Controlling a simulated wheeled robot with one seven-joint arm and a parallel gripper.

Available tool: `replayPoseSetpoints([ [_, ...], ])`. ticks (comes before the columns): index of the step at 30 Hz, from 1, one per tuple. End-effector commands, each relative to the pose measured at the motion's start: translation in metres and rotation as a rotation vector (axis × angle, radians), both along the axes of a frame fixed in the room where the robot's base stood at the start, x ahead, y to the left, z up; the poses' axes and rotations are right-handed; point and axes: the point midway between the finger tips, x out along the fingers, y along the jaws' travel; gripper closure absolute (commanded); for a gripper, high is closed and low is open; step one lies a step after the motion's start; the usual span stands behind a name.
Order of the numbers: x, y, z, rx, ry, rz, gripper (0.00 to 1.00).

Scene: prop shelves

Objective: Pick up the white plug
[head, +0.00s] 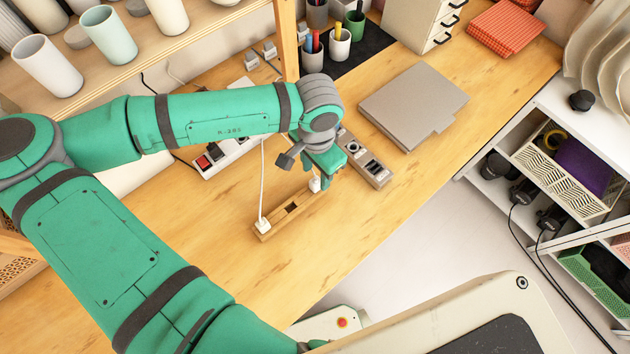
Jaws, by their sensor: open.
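My gripper (318,182) points down over the right end of a wooden block (272,230) on the table. Its green fingers are open. A white plug (315,184) shows by the fingertips at that end of the block; whether the fingers touch it cannot be told. Another white plug (263,225), with a white cord rising from it, sits at the block's left end. A dark slot (292,207) shows in the block between them. My wrist and fingers hide part of the block's right end.
A grey power strip (374,172) lies just right of my gripper. A white strip with a red switch (203,162) lies behind my arm. A grey flat panel (413,105) and pen cups (340,44) are farther back. The table's front left is clear.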

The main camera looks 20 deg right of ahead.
Motion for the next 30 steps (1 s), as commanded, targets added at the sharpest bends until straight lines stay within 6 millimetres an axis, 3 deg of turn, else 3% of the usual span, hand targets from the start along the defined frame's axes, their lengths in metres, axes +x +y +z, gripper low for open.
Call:
replayPoseSetpoints([
  [7, 0.001, 0.002, -0.017, 0.001, 0.000, 0.004, 0.58],
  [15, 0.003, 0.002, -0.052, 0.001, 0.000, 0.007, 0.58],
  [25, 0.003, 0.002, -0.059, -0.001, -0.001, 0.007, 0.58],
  [30, 0.003, 0.002, -0.059, -0.001, -0.001, 0.007, 0.96],
])
